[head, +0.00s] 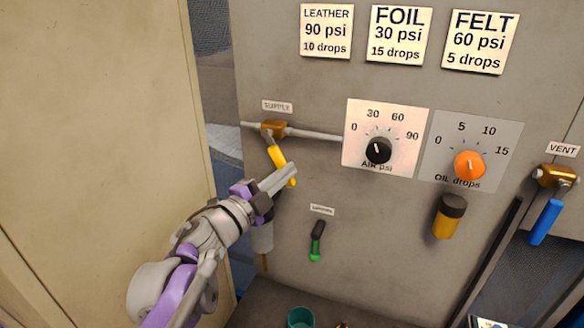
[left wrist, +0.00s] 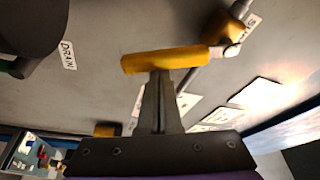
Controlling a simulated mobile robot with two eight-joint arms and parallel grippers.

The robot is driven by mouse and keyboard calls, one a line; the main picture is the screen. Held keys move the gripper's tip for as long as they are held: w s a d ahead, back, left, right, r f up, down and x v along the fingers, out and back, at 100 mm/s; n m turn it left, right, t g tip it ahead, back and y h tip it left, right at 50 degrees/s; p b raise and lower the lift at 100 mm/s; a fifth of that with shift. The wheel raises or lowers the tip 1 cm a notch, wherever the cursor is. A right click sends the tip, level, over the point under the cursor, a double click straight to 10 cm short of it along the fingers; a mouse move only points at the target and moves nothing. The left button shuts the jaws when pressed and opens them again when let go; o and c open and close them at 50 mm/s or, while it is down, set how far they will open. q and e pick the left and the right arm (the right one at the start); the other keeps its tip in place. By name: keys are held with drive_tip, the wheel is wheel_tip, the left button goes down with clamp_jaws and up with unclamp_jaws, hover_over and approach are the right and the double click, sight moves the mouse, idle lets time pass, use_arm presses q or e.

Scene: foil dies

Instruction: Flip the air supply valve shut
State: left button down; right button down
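The supply valve (head: 273,129) is a brass body on a pipe, under a SUPPLY label on the grey panel. Its yellow handle (head: 277,155) hangs down, slanting slightly right, away from the line of the pipe. My left gripper (head: 290,171) is at the handle's lower part, and its fingers cover some of it in the head view. In the left wrist view the fingers are together, and the yellow handle (left wrist: 165,60) lies across their tips. They look shut against the handle rather than around it; contact is hard to confirm. My right gripper is out of view.
Right of the valve are the air dial (head: 379,150) and the orange oil dial (head: 469,165). A green-handled drain valve (head: 316,240) is below right. The vent valve with a blue handle (head: 546,221) is at far right. A beige panel (head: 95,110) stands at left.

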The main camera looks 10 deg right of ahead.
use_arm(q)
drive_tip(key=shift+w+a+f+m+g+y, duration=0.15)
drive_tip(key=shift+w+a+f+m, duration=0.15)
drive_tip(key=shift+a+m, duration=0.3)
drive_tip(key=shift+w+a+f+m+g+y, duration=0.1)
drive_tip(key=shift+w+a+f+m+g, duration=0.1)
drive_tip(key=shift+w+a+m, duration=0.4)
drive_tip(key=shift+w+a+f+m+g+y, duration=0.15)
drive_tip(key=shift+a+f+m, duration=0.15)
drive_tip(key=shift+m, duration=0.5)
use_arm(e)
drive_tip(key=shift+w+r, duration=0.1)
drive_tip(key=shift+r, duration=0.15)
use_arm(q)
drive_tip(key=shift+d, duration=0.1)
